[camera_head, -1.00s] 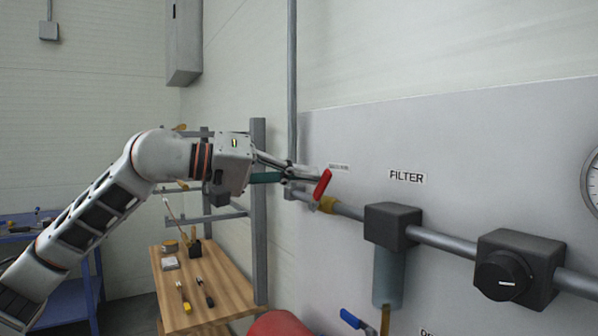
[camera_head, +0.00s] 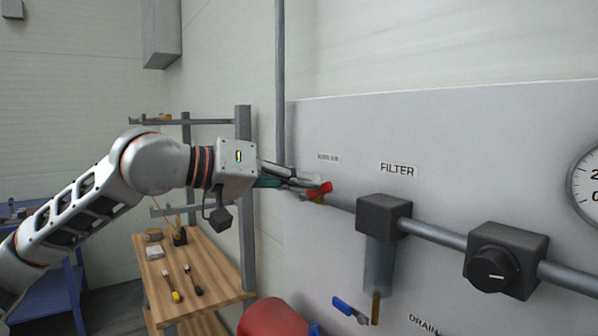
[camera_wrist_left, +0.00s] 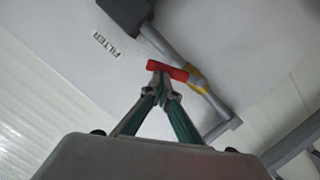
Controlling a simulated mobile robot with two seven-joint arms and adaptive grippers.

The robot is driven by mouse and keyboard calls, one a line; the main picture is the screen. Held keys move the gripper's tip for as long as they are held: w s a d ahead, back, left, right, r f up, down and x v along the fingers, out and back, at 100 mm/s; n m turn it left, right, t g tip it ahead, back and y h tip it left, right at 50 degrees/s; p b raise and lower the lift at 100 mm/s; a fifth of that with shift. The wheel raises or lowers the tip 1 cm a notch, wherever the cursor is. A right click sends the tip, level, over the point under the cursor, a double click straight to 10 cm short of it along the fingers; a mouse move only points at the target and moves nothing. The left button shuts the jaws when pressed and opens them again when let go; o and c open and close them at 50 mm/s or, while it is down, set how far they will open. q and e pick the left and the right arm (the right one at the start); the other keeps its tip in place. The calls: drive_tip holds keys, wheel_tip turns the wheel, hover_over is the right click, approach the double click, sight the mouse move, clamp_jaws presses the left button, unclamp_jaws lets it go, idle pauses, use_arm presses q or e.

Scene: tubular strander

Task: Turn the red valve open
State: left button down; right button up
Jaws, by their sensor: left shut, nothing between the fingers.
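The red valve handle (camera_head: 320,189) sits on the horizontal grey pipe, left of the FILTER label, and points toward the right along the pipe in the head view. In the left wrist view the red handle (camera_wrist_left: 167,70) lies across the fingertips, beside the yellow valve body (camera_wrist_left: 196,79). My left gripper (camera_head: 308,184) is shut with nothing between its fingers, its tips at the handle and seeming to touch it. It also shows in the left wrist view (camera_wrist_left: 159,78). Part of the valve body is hidden behind the fingers in the head view. My right gripper is not in view.
A black filter block (camera_head: 384,216) and a black regulator (camera_head: 503,258) sit on the pipe to the right. A blue drain handle (camera_head: 350,310) is below. A wooden bench (camera_head: 213,264) with tools stands left, near a grey frame post (camera_head: 244,200).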

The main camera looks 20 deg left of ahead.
use_arm(q)
drive_tip(key=shift+s+d+f+m+b, duration=0.2)
drive_tip(key=shift+d+f, duration=0.1)
drive_tip(key=shift+f, duration=0.2)
drive_tip(key=shift+s+d+f+m+b, duration=0.15)
drive_tip(key=shift+d+f, duration=0.1)
drive_tip(key=shift+f, duration=0.2)
